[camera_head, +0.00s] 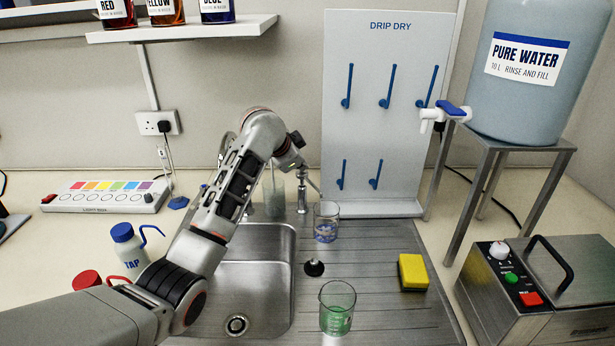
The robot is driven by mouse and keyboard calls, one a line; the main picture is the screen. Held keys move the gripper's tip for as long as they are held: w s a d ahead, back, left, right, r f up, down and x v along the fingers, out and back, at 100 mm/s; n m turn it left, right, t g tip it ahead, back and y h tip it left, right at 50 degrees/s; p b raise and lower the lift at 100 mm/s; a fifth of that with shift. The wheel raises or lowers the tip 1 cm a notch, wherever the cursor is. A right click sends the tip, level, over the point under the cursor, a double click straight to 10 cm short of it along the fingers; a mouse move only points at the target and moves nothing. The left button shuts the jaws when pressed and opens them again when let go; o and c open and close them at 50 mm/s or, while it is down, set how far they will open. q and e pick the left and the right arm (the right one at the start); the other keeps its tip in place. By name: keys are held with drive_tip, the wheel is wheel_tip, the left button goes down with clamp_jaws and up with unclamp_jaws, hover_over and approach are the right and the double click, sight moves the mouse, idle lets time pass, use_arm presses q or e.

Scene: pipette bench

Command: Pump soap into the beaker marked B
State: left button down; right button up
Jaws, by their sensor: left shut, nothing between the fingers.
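My left gripper (301,176) is at the end of my left arm, behind the sink, pointing down. It is shut, with nothing seen between its fingers. It is close to a small metal fitting on the sink's back edge, perhaps the soap pump (303,198); whether they touch is unclear. A glass beaker (326,222) with a bluish tint low down stands just right of this fitting. A beaker with green liquid (337,307) stands nearer on the drainboard. I cannot read a letter B on either. A tall glass vessel (274,195) is partly hidden by my arm. My right gripper is not in view.
The sink (262,258) lies partly under my arm. A black stopper (314,269) and a yellow sponge (412,271) are on the drainboard. A blue-capped TAP bottle (128,247) stands left. The drip-dry board (388,110) and water carboy (530,100) are behind and right.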

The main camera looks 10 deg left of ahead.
use_arm(q)
drive_tip(key=shift+r, duration=3.05)
